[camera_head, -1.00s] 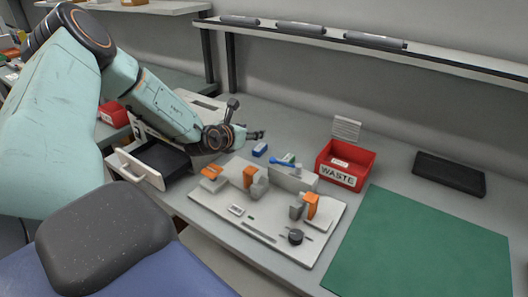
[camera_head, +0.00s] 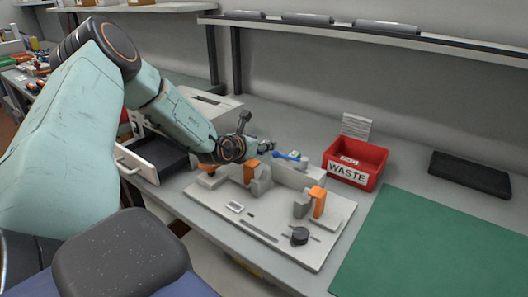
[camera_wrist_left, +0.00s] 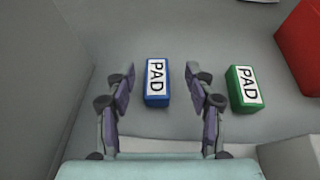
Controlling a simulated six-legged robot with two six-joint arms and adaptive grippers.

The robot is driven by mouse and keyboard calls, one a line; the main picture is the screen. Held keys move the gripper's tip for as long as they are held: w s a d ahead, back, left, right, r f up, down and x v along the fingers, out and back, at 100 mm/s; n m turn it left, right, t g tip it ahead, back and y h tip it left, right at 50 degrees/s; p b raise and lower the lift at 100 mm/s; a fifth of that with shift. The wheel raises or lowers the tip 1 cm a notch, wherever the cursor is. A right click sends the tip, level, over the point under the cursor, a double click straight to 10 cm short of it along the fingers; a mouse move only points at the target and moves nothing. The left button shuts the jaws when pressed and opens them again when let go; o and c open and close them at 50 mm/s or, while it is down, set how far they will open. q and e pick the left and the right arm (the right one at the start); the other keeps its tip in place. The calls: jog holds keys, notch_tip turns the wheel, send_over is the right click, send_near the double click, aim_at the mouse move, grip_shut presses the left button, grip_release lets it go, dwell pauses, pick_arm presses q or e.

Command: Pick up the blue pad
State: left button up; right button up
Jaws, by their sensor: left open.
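The blue pad (camera_wrist_left: 156,82) is a small blue block with a white "PAD" label, lying on the grey bench in the left wrist view. My left gripper (camera_wrist_left: 160,84) is open, with one finger on each side of the blue pad and visible gaps between. I cannot tell its height over the pad. My right gripper is not in view.
A green pad (camera_wrist_left: 244,88) lies just right of the gripper. A red WASTE bin (camera_head: 355,165) stands to the right. A fixture board (camera_head: 262,225) with orange clamps sits in front. An open drawer (camera_head: 146,158) is at left. A green mat (camera_head: 440,240) lies clear.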

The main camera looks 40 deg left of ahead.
aim_at(267, 141)
pick_arm(q)
jog(key=shift+w+a+f+b, duration=0.25)
jog(key=shift+w+f+b, duration=0.1)
jog(key=shift+w+b, duration=0.25)
jog(key=b+x, duration=0.2)
jog(key=x, duration=0.1)
jog(key=shift+w+a+f, duration=0.1)
jog(key=shift+w+a, duration=0.1)
jog(key=shift+w, duration=0.2)
jog(key=shift+s, duration=0.15)
jog(key=shift+c, duration=0.3)
jog(key=c, duration=0.9)
jog(key=shift+c, duration=0.5)
notch_tip(267, 141, up, 10)
jog(key=p, duration=0.4)
